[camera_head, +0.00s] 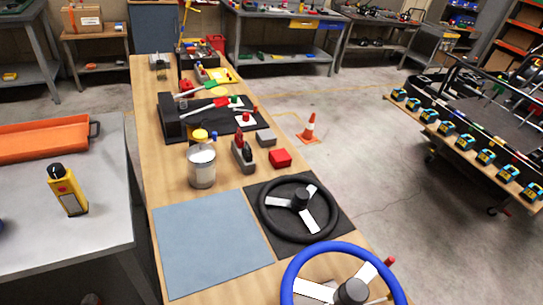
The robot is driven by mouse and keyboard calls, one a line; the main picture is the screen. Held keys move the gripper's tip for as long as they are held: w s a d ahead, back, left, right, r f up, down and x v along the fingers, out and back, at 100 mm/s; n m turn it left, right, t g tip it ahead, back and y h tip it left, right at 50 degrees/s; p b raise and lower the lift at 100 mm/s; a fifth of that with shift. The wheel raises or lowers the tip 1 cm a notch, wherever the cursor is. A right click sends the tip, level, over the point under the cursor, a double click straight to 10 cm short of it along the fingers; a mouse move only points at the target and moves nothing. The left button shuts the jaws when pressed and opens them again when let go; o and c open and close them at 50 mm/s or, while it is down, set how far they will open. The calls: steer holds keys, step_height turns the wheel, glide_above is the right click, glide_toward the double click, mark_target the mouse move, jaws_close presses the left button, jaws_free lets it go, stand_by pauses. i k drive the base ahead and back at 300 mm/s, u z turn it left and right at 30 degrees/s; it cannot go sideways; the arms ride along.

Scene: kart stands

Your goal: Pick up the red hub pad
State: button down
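A small red block (280,158), which looks like the red hub pad, lies on the long wooden bench (166,171) near its right edge. It sits just beyond the black steering wheel (265,213) and its dark mat (339,217). A grey block (266,137) lies just behind it, and a grey tool with a red top (243,153) stands to its left. Nothing covers the red block. My gripper does not show in this view.
A blue steering wheel (290,278) fills the near end of the bench. A blue-grey mat (210,245) lies bare at left. A metal can (202,166) stands behind it. An orange cone (309,128) stands on the floor at right, with a black kart (475,125) beyond.

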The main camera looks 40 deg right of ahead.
mark_target(279, 158)
steer(key=k, duration=1)
steer(key=z, duration=2.15)
steer(key=i, duration=3.9)
